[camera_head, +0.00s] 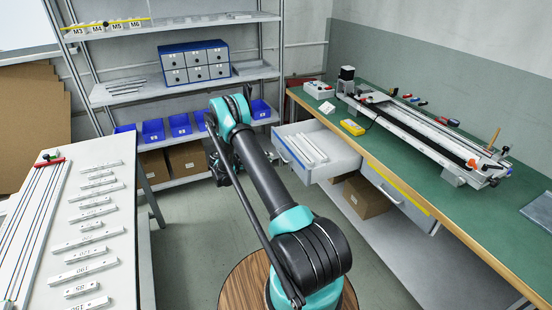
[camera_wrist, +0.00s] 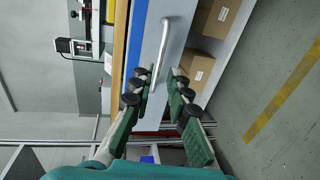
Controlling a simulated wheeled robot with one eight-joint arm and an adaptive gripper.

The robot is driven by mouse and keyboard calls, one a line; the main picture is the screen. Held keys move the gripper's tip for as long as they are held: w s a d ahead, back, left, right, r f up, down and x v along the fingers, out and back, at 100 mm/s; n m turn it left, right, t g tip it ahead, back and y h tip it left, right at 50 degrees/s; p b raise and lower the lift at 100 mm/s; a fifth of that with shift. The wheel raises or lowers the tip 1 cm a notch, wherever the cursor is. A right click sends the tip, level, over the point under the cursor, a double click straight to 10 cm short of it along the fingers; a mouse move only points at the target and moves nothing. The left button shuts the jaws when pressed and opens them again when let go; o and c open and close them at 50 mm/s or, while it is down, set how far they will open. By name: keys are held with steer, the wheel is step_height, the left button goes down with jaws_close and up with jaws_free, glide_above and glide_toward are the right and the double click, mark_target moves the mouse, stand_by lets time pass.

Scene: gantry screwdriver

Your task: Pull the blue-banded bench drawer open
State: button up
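The blue-banded drawer (camera_head: 345,158) sticks out from under the green-topped bench, open, with white bars inside. Its blue band (camera_head: 290,152) runs along the top of its front. In the wrist view, the blue band (camera_wrist: 137,45) and the silver bar handle (camera_wrist: 163,65) on the grey front show ahead of my gripper (camera_wrist: 162,72). My gripper's two fingers are spread apart, and the lower part of the handle shows between them. Whether they touch the handle cannot be told. In the head view, my gripper is a dark shape left of the drawer front, partly hidden by my arm.
A yellow-banded drawer (camera_head: 398,188) sits to the right in the bench (camera_head: 440,205). Cardboard boxes (camera_head: 365,198) stand on the lower shelf. A side table (camera_head: 120,210) with labelled bars stands at left. A metal rack (camera_head: 150,95) with blue bins is behind.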

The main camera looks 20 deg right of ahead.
steer(key=shift+v, duration=1.85)
